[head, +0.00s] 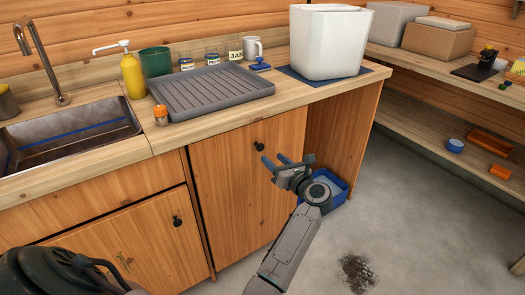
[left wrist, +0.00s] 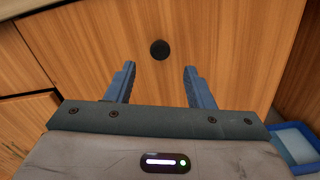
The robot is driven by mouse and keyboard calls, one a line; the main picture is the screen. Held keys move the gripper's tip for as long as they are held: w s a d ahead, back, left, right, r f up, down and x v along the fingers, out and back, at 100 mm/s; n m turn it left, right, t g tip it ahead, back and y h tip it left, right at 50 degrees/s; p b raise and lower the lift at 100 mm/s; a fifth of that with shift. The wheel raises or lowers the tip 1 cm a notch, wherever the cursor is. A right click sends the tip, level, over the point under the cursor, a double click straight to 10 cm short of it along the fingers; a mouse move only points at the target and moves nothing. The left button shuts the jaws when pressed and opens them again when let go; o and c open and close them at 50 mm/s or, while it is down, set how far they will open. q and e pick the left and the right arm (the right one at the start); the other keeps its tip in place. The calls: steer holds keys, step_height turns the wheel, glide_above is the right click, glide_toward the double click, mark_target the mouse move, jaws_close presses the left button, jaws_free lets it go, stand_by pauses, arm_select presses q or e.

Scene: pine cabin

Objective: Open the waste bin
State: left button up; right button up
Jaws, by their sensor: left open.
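My left gripper (head: 274,160) is open and empty, with its blue fingers pointing at a closed wooden cabinet front (head: 232,185) under the counter. A round black knob (head: 259,146) sits near the top of this front. In the left wrist view the knob (left wrist: 160,49) shows between and beyond the two fingertips (left wrist: 159,68), apart from them. No waste bin can be told for certain; whether one is behind this front is hidden. A white tapered container (head: 327,45) stands on a dark blue mat on the counter. My right gripper is not in view.
A blue tub (head: 338,192) stands on the floor in the open space right of the cabinet, partly behind my arm. Another closed door with a knob (head: 177,221) is at left. A grey draining tray (head: 210,92) lies on the counter. The floor at right is mostly clear, with a dark dirt patch (head: 357,271).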

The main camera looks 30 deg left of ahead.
mark_target(261, 149)
arm_select(q)
steer(key=x, duration=0.7)
steer(key=shift+a, duration=0.15)
jaws_close()
